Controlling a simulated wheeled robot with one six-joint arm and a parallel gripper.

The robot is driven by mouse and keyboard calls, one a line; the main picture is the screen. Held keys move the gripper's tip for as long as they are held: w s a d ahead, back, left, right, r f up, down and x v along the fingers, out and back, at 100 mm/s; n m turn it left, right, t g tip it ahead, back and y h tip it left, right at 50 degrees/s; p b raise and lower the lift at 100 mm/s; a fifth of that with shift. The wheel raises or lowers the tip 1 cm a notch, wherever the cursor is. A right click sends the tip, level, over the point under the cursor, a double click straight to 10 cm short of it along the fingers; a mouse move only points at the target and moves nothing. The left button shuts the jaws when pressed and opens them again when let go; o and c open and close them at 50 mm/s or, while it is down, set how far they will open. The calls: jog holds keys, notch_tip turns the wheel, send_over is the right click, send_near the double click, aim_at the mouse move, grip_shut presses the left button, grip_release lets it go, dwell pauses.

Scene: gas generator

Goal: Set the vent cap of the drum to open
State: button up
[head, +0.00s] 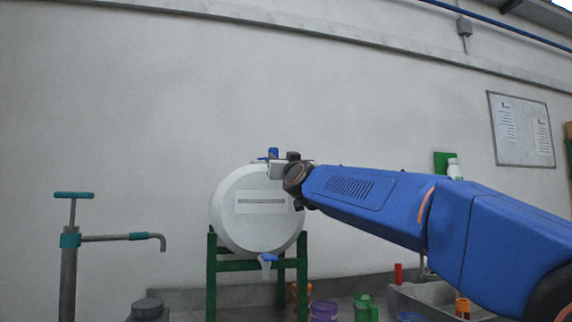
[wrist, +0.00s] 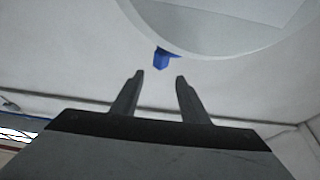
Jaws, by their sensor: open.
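The white drum (head: 240,225) lies on its side on a green stand, its round end facing me. The small blue vent cap (head: 273,153) shows at the top of the drum. In the wrist view the vent cap (wrist: 162,58) sticks out from the drum (wrist: 235,25) just beyond the fingertips. My gripper (wrist: 159,77) is open and empty, with the cap ahead of the gap between its fingers and not between them. In the head view my gripper is at the drum's upper right, its fingertips hard to make out. I cannot tell the cap's setting.
A blue-handled tap (head: 268,259) is low on the drum's face. The green stand (head: 211,275) supports it. A hand pump (head: 70,240) stands at left. Cups and a sink (head: 425,300) are at lower right. The wall behind is bare near the drum.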

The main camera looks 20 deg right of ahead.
jog(key=shift+v, duration=2.45)
jog(key=shift+c, duration=0.3)
